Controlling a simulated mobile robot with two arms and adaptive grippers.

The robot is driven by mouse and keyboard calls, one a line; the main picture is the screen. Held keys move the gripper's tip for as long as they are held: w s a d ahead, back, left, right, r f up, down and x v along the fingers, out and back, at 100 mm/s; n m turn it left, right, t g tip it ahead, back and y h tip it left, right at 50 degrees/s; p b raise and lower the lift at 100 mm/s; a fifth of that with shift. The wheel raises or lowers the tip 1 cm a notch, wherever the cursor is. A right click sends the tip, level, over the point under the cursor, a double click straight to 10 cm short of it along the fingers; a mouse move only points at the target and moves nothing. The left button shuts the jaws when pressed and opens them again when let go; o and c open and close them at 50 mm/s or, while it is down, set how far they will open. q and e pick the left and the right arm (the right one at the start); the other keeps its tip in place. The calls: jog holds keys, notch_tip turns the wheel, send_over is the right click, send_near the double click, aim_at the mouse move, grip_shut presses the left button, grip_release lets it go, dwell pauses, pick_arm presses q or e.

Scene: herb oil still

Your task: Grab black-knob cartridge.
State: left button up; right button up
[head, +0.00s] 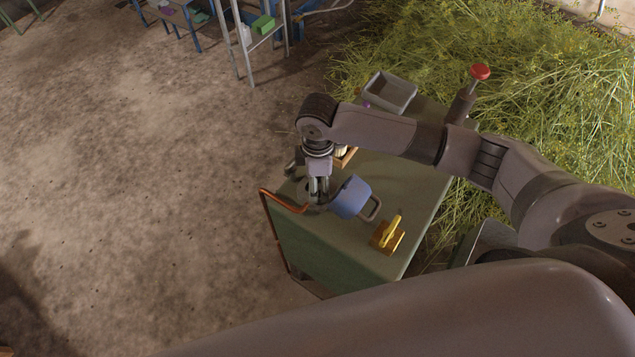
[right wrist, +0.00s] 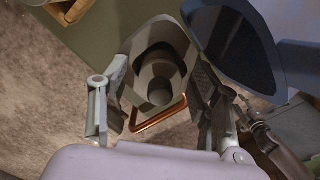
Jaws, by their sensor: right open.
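My right gripper (head: 319,200) points down over the near left end of the green cart, and it is open. In the right wrist view its two fingers (right wrist: 157,95) stand on either side of a grey block with a dark round knob (right wrist: 158,88), which looks like the black-knob cartridge. I cannot tell whether the fingers touch it. In the head view the gripper mostly hides this piece. A blue container (head: 350,197) with a grey handle sits close to the right of the gripper; it also shows in the right wrist view (right wrist: 232,42). My left gripper is out of view.
The green cart top (head: 405,180) also holds a yellow fixture (head: 388,236), a wooden box (head: 346,157), a grey tray (head: 391,91) and a red-topped plunger (head: 480,72). A copper-coloured rail (head: 281,203) edges the left end. Cut herbs (head: 560,90) lie behind.

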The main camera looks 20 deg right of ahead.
jog(key=c, duration=1.3)
jog(key=shift+r, duration=0.1)
